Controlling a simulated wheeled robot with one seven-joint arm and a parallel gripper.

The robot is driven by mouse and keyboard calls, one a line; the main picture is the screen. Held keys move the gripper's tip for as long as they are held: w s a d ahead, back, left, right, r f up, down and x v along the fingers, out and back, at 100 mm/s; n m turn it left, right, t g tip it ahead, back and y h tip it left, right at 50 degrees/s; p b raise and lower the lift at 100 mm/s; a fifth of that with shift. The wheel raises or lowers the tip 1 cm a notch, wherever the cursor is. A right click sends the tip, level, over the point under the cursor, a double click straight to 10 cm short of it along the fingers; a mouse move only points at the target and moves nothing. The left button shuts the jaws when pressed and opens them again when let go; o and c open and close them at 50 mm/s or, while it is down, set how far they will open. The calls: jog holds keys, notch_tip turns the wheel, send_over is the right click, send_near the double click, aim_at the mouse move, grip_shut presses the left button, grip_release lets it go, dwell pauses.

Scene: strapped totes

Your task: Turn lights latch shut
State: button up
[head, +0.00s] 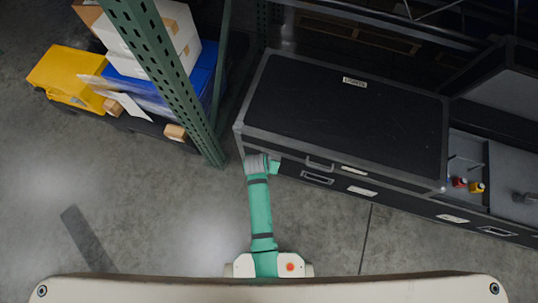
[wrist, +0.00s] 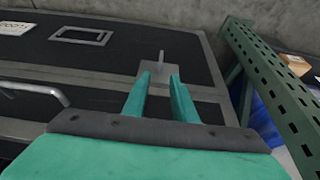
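The long black case (head: 345,110) has grey metal edges and a closed lid with a small white label (head: 354,82), too small to read surely. In the wrist view a grey latch plate (wrist: 183,76) with a thin upright tab (wrist: 161,58) sits on the case's edge, near its corner. My gripper (wrist: 160,78) is open, its two green fingers apart with a clear gap. The fingertips overlap the latch plate in the picture, with the tab above the gap; I cannot tell whether they touch. In the head view my gripper (head: 270,166) is at the case's near left corner and hides the latch.
A green perforated rack post (head: 170,75) stands left of the case, close on the right in the wrist view (wrist: 272,90). A silver handle (wrist: 38,90) projects at left. An open case section (head: 490,170) with red and yellow items lies right. Floor in front is clear.

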jog(key=x, duration=1)
jog(key=shift+w+f, duration=0.15)
jog(key=shift+f, duration=0.15)
jog(key=shift+c, duration=0.6)
grip_shut()
